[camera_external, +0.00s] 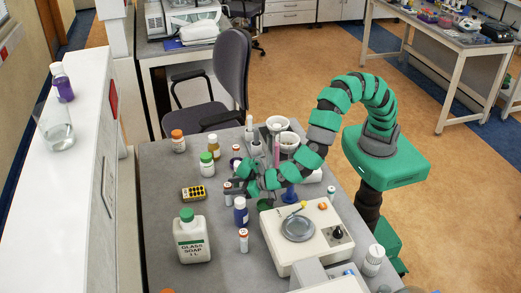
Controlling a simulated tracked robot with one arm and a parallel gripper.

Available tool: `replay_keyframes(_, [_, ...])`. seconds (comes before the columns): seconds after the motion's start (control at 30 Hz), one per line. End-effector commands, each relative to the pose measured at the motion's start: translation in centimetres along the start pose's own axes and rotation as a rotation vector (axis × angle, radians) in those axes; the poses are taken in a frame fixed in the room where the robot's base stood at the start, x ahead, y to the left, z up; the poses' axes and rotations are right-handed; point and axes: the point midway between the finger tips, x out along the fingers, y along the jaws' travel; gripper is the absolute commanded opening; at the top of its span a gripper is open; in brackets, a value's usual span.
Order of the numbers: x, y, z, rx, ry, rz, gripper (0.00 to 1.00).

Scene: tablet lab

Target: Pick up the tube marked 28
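Several small white tubes with coloured caps stand on the grey bench, and the number 28 cannot be read on any of them. One tube with an orange-red cap (243,241) stands in front of the blue-labelled bottle. Another small tube (227,190) is right by my gripper's fingers. A third (331,193) stands to the right, behind the balance. My gripper (236,180) is low over the bench, reaching left from the green arm. Its dark fingers look spread apart, with nothing clearly held between them. The arm partly hides the items behind it.
Capped bottles (207,164) stand behind. Mortars (278,124) stand at the back. The bench's left front is fairly clear.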

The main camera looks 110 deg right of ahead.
Motion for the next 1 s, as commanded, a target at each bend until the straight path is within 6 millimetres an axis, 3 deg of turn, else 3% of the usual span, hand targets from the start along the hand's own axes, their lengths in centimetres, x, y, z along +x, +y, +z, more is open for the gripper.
replay_keyframes(0.03, [0.0,0.0,0.0,0.000,0.000,0.000,0.30])
replay_keyframes(0.13, [0.0,0.0,0.0,0.000,0.000,0.000,0.02])
replay_keyframes(0.17, [0.0,0.0,0.0,0.000,0.000,0.000,0.00])
replay_keyframes(0.63, [-0.3,0.0,-0.6,0.001,0.001,0.000,0.00])
replay_keyframes(1.0, [-1.7,0.0,-4.1,0.001,0.001,0.000,0.00])
